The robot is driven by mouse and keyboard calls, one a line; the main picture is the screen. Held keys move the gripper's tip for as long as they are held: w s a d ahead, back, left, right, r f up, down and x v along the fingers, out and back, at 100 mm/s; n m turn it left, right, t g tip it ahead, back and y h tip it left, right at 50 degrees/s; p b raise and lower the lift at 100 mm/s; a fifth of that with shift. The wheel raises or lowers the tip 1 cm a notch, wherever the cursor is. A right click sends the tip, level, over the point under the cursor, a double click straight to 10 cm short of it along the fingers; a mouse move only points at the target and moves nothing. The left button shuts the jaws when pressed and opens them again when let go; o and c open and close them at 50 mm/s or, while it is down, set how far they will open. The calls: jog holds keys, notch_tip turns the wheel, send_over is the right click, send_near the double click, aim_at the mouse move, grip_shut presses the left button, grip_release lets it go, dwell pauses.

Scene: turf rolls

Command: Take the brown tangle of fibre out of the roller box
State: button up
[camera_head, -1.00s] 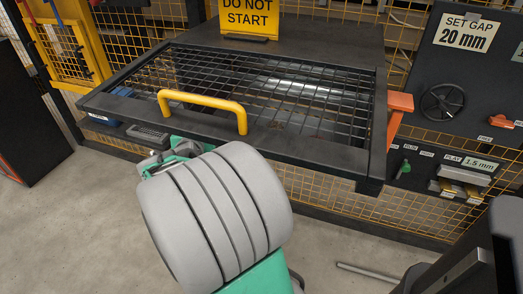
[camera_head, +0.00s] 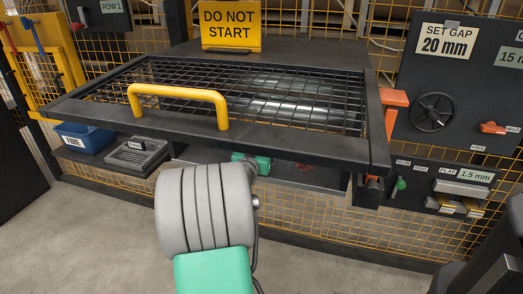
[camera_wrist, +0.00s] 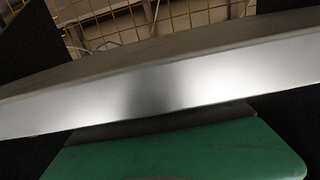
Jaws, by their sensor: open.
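The roller box is covered on top by a black-framed mesh guard (camera_head: 310,146) with a yellow handle (camera_head: 178,94). Shiny metal of a roller (camera_head: 310,95) shows through the mesh. In the wrist view a bright, smooth metal surface (camera_wrist: 180,85) fills the middle. The brown tangle of fibre cannot be made out in either view. My gripper's green housing (camera_wrist: 185,150) shows at the bottom of the wrist view, close to the metal. In the head view my wrist reaches in under the guard's front edge. The fingertips are hidden, and nothing is seen held.
A blue bin (camera_head: 84,138) and a grey tray (camera_head: 137,156) sit on the low shelf at left. A yellow "DO NOT START" sign (camera_head: 232,26) stands behind the guard. A control panel (camera_head: 440,100) with a handwheel is at right. Open floor lies in front.

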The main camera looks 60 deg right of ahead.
jog(key=shift+c, duration=0.6)
jog(key=c, duration=1.3)
jog(key=shift+r, duration=0.1)
